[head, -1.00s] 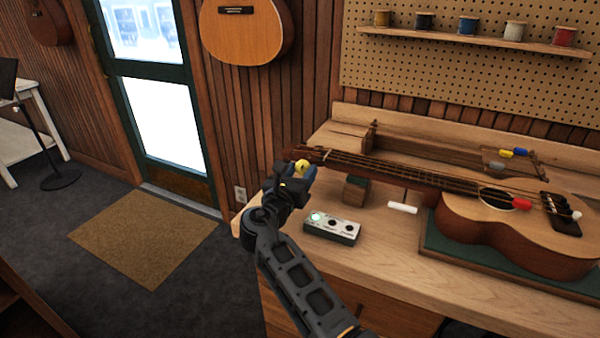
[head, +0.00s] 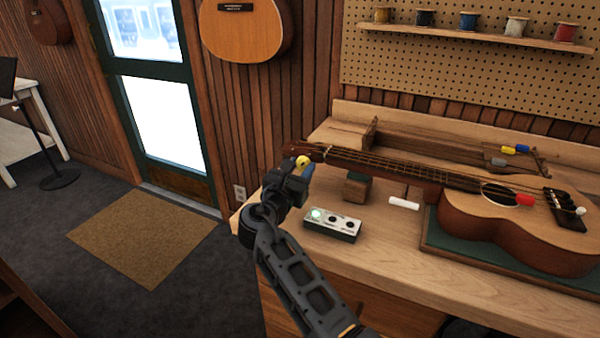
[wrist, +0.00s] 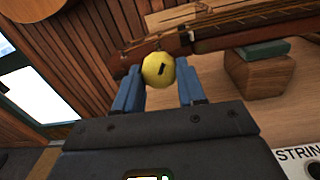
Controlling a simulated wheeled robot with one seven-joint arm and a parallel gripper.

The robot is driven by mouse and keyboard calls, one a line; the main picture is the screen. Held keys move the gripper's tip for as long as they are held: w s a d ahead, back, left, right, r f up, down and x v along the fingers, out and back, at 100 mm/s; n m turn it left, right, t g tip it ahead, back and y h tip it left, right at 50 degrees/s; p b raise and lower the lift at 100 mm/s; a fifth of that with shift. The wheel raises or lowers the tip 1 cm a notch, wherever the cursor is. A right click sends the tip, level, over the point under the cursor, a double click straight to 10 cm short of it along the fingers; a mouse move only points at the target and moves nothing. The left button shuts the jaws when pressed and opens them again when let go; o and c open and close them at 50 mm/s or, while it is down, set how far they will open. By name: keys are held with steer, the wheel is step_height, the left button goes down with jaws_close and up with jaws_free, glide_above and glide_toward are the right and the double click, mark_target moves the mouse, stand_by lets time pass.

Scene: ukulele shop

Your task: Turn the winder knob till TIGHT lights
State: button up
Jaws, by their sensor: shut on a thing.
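The yellow round winder knob (head: 303,161) is at the ukulele's headstock, at the left end of the neck. In the wrist view the knob (wrist: 158,69) has a dark slot mark and sits between my blue fingertips. My gripper (head: 302,167) is shut on it, and its fingers hide part of the knob. The ukulele (head: 520,222) lies on the bench with its neck pointing left. A small indicator box (head: 332,224) has a row of three round lamps. The leftmost lamp (head: 316,214) glows pale green and the other two are dark. Their labels are too small to read.
A wooden neck rest (head: 357,188) stands under the neck, close right of my gripper. A white stick (head: 404,203) lies on the bench (head: 395,245). The ukulele body rests on a green mat (head: 432,240). A shelf with spools (head: 470,38) is on the pegboard behind.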

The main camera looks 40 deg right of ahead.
steer(key=m+b, duration=0.2)
steer(key=m, duration=0.1)
steer(key=m+b, duration=0.1)
steer(key=shift+f+m, duration=0.25)
steer(key=shift+m, duration=0.05)
steer(key=m+b, duration=0.5)
steer(key=shift+w+m+g, duration=0.1)
steer(key=shift+m+g, duration=0.2)
steer(key=shift+m, duration=0.1)
steer(key=m+b, duration=0.6)
steer(key=shift+a+h, duration=0.1)
steer(key=shift+h, duration=0.2)
steer(key=shift+r+m+g+b, duration=0.2)
steer(key=shift+m+g+b, duration=0.1)
steer(key=shift+m+b, duration=1.35)
steer(key=shift+m, duration=0.35)
steer(key=o, duration=0.8)
steer(key=shift+r, duration=0.1)
steer(key=shift+v, duration=3.9)
